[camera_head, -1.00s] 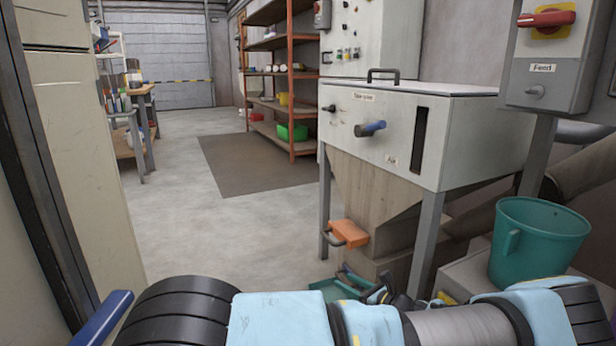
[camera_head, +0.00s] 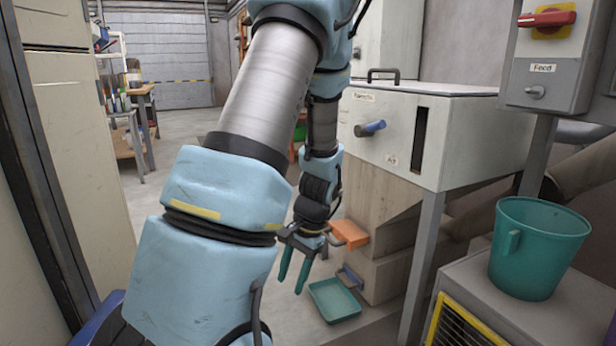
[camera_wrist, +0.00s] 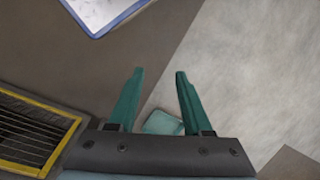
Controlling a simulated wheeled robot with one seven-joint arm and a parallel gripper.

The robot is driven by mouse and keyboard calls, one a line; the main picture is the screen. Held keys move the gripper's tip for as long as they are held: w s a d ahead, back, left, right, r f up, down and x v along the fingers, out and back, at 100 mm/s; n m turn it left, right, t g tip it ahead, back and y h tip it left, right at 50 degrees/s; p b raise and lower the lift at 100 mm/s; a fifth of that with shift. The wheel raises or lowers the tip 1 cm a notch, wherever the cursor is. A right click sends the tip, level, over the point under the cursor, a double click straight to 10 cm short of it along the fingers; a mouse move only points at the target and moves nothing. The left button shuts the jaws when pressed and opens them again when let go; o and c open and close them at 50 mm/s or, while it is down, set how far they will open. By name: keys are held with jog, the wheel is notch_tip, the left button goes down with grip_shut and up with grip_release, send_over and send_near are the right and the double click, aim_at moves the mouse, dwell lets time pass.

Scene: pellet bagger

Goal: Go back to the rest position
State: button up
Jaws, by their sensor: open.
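My gripper (camera_head: 291,284) hangs at the end of my blue arm, in the middle of the head view, pointing down with its two teal fingers apart. Nothing is between the fingertips. In the wrist view my gripper (camera_wrist: 160,72) also shows open and empty. In the head view it hangs left of a teal tray (camera_head: 335,300) on the floor and an orange-handled block (camera_head: 349,234) on the hopper machine (camera_head: 430,130). My arm hides the left part of that machine and most of the shelves behind.
A teal bucket (camera_head: 538,250) stands on a grey cabinet (camera_head: 510,305) at the right. A switch box (camera_head: 545,60) is above it. A cream cabinet (camera_head: 75,140) stands close on the left. A blue-edged clipboard (camera_wrist: 100,12) shows in the wrist view. Floor is open toward the shutter door (camera_head: 165,60).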

jog(key=s+a+r+n+t+h, duration=0.3)
jog(key=s+r+n, duration=0.35)
jog(key=r, duration=0.45)
notch_tip(320, 180, up, 34)
jog(key=w+p, duration=0.1)
jog(key=p, duration=3.4)
jog(key=shift+r+g, duration=0.2)
jog(key=shift+g, duration=0.1)
jog(key=shift+c, duration=0.2)
